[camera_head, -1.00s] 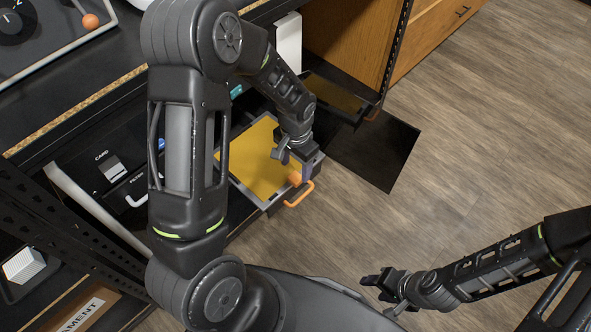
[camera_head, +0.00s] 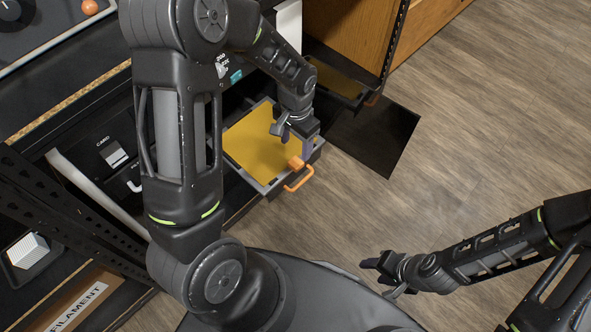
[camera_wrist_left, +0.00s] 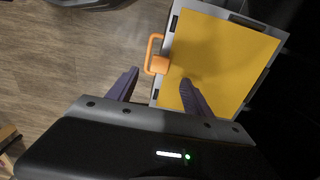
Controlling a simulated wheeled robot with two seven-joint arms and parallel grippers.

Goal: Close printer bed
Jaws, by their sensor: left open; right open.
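The printer bed (camera_head: 258,145) is a yellow plate in a grey frame, pulled out of the black printer. It has an orange handle (camera_head: 299,180) on its front edge. In the left wrist view the bed (camera_wrist_left: 223,60) and handle (camera_wrist_left: 152,50) show clearly. My left gripper (camera_head: 296,143) is open over the bed's front edge. In the left wrist view its two fingers (camera_wrist_left: 159,78) are spread apart, one over the plate and one over the floor side, near the handle. I cannot tell whether they touch the bed. My right gripper (camera_head: 381,277) is open and empty above the floor.
Another yellow bed (camera_head: 338,82) with an orange handle sticks out at the right. A black mat (camera_head: 375,137) lies on the wooden floor (camera_head: 470,130). A dark rack post (camera_head: 70,205) stands at the left. The floor at right is clear.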

